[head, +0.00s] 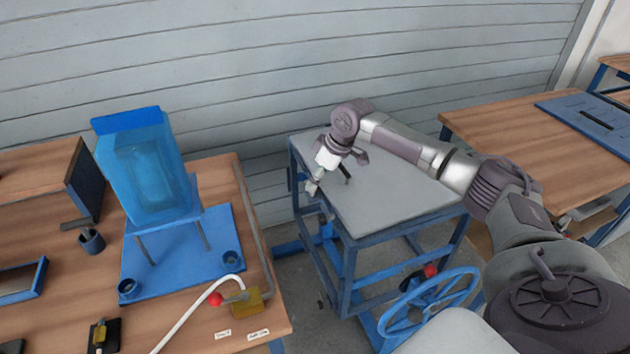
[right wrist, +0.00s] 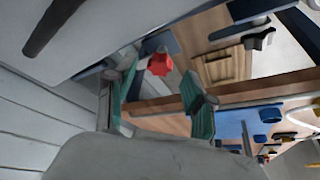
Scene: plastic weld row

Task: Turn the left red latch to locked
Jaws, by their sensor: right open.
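A red star-shaped knob (right wrist: 160,64), which looks like the left red latch, shows in the right wrist view beside the cart's blue frame. Its locked or unlocked position cannot be read. My right gripper (head: 313,187) is at the left edge of the grey-topped cart (head: 400,205) in the head view. In the right wrist view its two green-padded fingers (right wrist: 166,98) are spread apart, with nothing held. The red knob lies beyond the fingertips, in the gap between them; contact is not visible. The knob does not show in the head view. My left gripper is not in view.
A wooden bench (head: 235,180) left of the cart holds a blue translucent container (head: 150,175) and a valve with a red-ball lever (head: 215,299). A blue handwheel (head: 430,305) is at the cart's front. A ribbed wall (head: 240,60) stands close behind.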

